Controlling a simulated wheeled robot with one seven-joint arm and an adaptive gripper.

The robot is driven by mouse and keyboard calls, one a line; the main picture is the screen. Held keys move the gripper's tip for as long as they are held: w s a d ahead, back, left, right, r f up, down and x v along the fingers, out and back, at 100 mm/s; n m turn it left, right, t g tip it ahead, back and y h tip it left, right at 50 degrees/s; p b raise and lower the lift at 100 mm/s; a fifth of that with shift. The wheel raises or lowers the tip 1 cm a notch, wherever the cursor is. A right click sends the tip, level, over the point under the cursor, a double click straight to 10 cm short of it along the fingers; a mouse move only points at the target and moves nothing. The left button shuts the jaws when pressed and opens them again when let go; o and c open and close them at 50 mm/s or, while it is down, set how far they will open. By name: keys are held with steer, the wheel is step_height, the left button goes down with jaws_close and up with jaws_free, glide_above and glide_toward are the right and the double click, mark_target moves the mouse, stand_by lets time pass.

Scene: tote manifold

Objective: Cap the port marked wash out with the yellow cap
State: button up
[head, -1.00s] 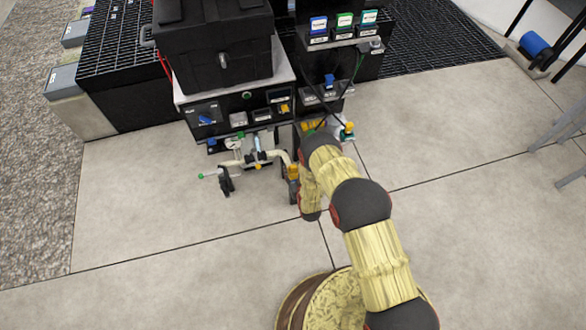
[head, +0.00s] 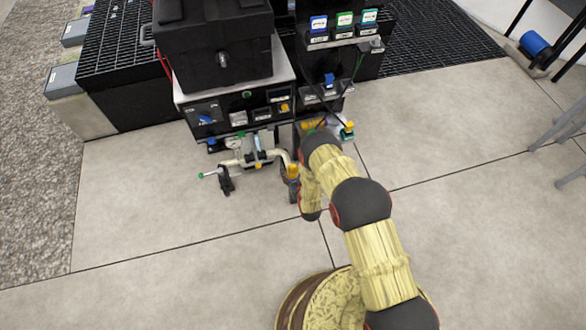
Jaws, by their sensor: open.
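The dark manifold unit (head: 235,110) stands on the floor at upper centre. Cream piping (head: 230,162) with a green-tipped end (head: 201,175) runs along its lower front. Another yellow piece (head: 349,126) sits on a pale and green fitting at the lower right of the unit, and a yellow patch (head: 312,125) shows just above my wrist. I cannot tell which is the cap. The wash out marking is too small to read. My arm covers part of the unit's lower right, and my gripper is hidden.
A black box (head: 215,45) stands on top of the unit. Several labelled blocks (head: 343,22) sit on a shelf to its right. A thin dark cable hangs at the right side. Tiled floor (head: 150,220) is clear in front and left. Chair legs stand at far right.

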steer(key=v, duration=1.2)
